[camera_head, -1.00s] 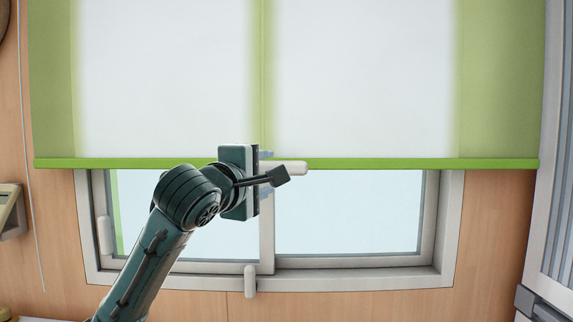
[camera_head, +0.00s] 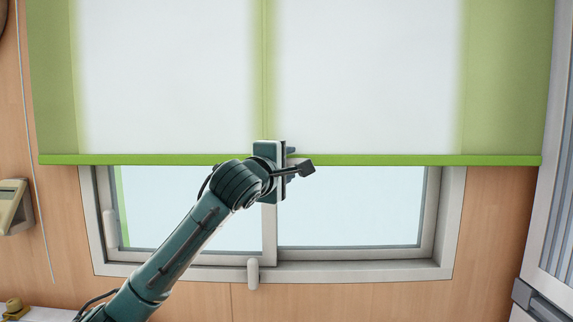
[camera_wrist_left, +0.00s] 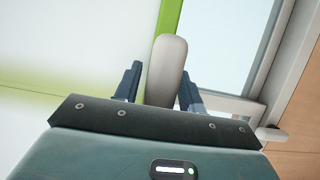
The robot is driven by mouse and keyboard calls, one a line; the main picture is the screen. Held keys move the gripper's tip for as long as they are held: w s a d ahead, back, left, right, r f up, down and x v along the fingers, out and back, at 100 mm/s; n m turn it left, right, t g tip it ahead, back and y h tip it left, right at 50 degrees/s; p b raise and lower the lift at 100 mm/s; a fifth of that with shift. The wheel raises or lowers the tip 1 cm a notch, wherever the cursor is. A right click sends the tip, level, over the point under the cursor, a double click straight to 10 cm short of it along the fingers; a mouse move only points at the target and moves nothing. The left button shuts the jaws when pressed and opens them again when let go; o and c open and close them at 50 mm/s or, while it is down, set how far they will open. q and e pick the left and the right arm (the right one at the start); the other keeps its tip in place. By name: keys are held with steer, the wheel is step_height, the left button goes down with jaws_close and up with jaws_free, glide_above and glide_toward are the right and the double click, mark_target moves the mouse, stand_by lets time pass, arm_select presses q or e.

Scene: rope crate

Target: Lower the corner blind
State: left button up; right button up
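The blind is a pale sheet (camera_head: 170,75) with green strips and a green bottom bar (camera_head: 420,160), hanging over the upper part of the window (camera_head: 350,210). The bar lies level, with glass showing below it. My left gripper (camera_head: 291,164) is at the middle of the bar, in front of it. In the left wrist view a pale rounded handle (camera_wrist_left: 166,70) at the bar lies between the two fingers of the left gripper (camera_wrist_left: 160,88). The fingers are apart, with a thin gap beside the handle. The gripper hides the handle in the head view. My right gripper is out of view.
A white window latch (camera_head: 253,273) stands at the lower frame. A thin cord (camera_head: 33,150) hangs at the far left, near a beige wall box (camera_head: 14,207). A tall pale cabinet (camera_head: 545,240) stands at the right. The area below the bar is free except for my arm.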

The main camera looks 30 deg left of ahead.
arm_select(q)
jaws_close()
steer(key=shift+f, duration=0.1)
